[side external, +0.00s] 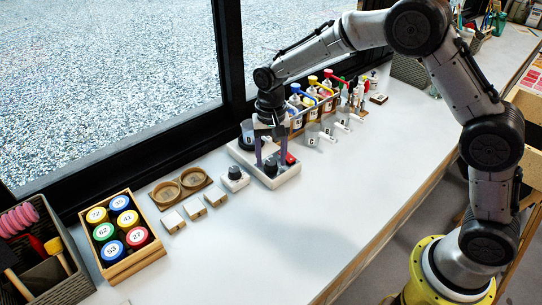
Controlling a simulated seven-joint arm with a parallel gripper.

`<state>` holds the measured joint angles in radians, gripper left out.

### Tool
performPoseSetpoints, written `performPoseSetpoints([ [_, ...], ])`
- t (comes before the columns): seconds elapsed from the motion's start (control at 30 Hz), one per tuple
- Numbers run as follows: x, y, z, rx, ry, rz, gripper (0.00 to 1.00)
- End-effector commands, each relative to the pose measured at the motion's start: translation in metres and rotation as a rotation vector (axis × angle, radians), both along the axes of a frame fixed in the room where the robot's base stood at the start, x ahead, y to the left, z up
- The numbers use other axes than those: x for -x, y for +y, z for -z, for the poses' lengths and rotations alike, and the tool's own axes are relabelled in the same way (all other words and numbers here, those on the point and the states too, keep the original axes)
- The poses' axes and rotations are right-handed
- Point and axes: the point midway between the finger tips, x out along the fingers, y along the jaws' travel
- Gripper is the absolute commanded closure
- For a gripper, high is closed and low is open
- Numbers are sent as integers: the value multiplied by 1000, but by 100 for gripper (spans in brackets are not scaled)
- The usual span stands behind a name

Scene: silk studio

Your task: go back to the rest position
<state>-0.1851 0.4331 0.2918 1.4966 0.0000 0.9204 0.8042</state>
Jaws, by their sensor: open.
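My gripper (270,156) points down over a white device (284,174) with a dark knob and a red button. Its two fingers are apart, one on each side of a gap, and I see nothing held between them. The fingertips are close above or beside the device; I cannot tell whether they touch it.
A small white box with a black knob (235,178) stands left of the device. A wooden crate of coloured numbered lids (149,250), two round dishes (181,187) and small blocks (194,209) lie further left. The front counter (330,215) is clear.

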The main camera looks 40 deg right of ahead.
Motion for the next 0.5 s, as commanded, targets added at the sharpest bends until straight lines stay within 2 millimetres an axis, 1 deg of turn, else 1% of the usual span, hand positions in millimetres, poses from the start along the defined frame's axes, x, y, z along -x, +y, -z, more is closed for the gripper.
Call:
performPoseSetpoints([
  [0.1,0,0,0,0,0,-137,40],
  [0.2,0,0,0,0,0,-210,40],
  [0.3,0,0,0,0,0,-238,40],
  [0.47,0,0,0,0,0,-238,40],
  [0.5,0,0,0,0,0,-237,45],
])
